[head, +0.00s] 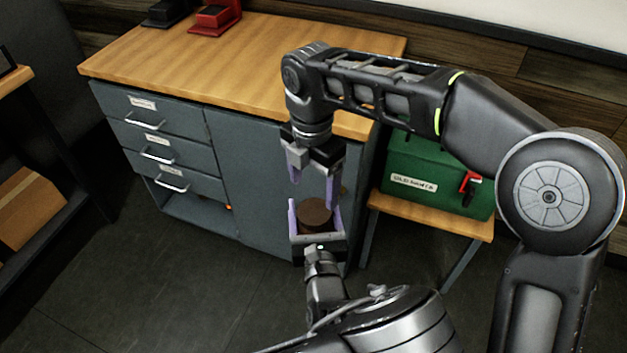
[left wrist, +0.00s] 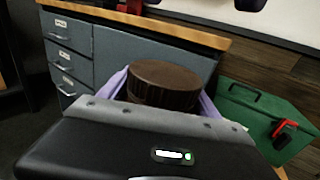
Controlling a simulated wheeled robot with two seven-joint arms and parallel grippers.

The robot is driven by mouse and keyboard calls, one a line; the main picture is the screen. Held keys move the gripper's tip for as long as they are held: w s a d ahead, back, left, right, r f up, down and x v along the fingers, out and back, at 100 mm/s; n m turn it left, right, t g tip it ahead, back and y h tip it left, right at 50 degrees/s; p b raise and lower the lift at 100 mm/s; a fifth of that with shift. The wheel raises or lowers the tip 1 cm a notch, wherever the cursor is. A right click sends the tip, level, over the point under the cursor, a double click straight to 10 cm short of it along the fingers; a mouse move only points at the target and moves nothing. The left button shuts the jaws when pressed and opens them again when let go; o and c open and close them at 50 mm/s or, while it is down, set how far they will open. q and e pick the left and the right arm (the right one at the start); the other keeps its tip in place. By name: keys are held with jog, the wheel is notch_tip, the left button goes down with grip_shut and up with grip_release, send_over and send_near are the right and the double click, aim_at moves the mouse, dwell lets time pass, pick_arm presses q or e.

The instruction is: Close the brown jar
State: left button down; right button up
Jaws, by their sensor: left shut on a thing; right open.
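The brown jar (head: 315,211) is held between the purple fingers of my left gripper (head: 315,222), in front of the grey cabinet. In the left wrist view the jar (left wrist: 164,84) shows a dark brown, round, ridged top, roughly level; I cannot tell whether this is a lid or how tightly it sits. The jar's lower part is hidden by the gripper body. My right gripper (head: 313,180) is open and empty, pointing down just above the jar. Its purple fingertips (left wrist: 220,4) show at the top edge of the left wrist view.
A wooden-topped grey cabinet (head: 220,75) with drawers stands behind. A red stand (head: 214,17) and a black one (head: 167,12) are at its back. A green box (head: 435,175) sits on a small wooden table (head: 430,222) to the right.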

aim_at(314, 211)
notch_tip(314, 211, down, 8)
jog(key=shift+r, duration=0.25)
jog(key=c, duration=1.2)
jog(key=o, duration=1.5)
jog(key=shift+r, duration=0.1)
jog(key=shift+r, duration=2.2)
